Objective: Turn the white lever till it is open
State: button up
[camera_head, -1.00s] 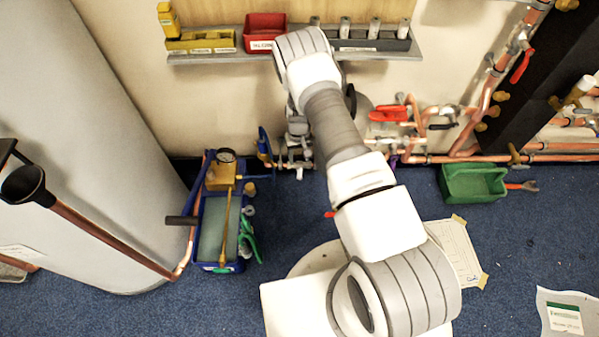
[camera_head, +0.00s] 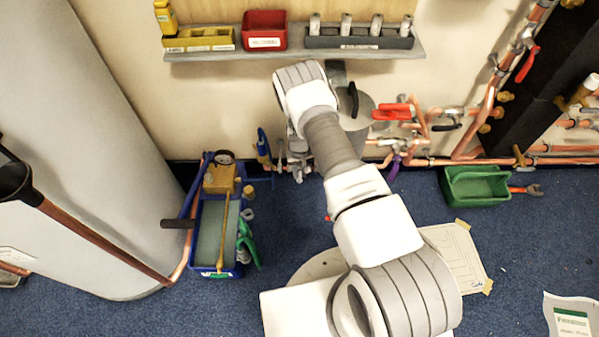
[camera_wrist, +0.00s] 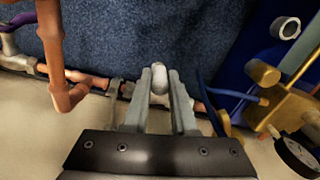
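The rounded white lever (camera_wrist: 159,78) shows end-on in the wrist view, between the tips of my gripper (camera_wrist: 160,88). The two grey fingers stand a small way apart, one on each side of it. I cannot tell whether they press on the lever or leave a thin gap. The copper pipe (camera_wrist: 82,78) behind runs along the foot of the wall. In the head view my arm reaches down to this low pipework, and my wrist hides most of the valve, the lever and the fingers.
A blue tool tray (camera_head: 219,268) with a brass pump and gauge (camera_head: 223,172) stands to the left on the floor. A red-handled valve (camera_head: 392,112) and a green crate (camera_head: 476,184) are on the right. A shelf (camera_head: 295,53) with bins hangs above.

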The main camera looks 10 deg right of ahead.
grip_shut()
dwell(1.1)
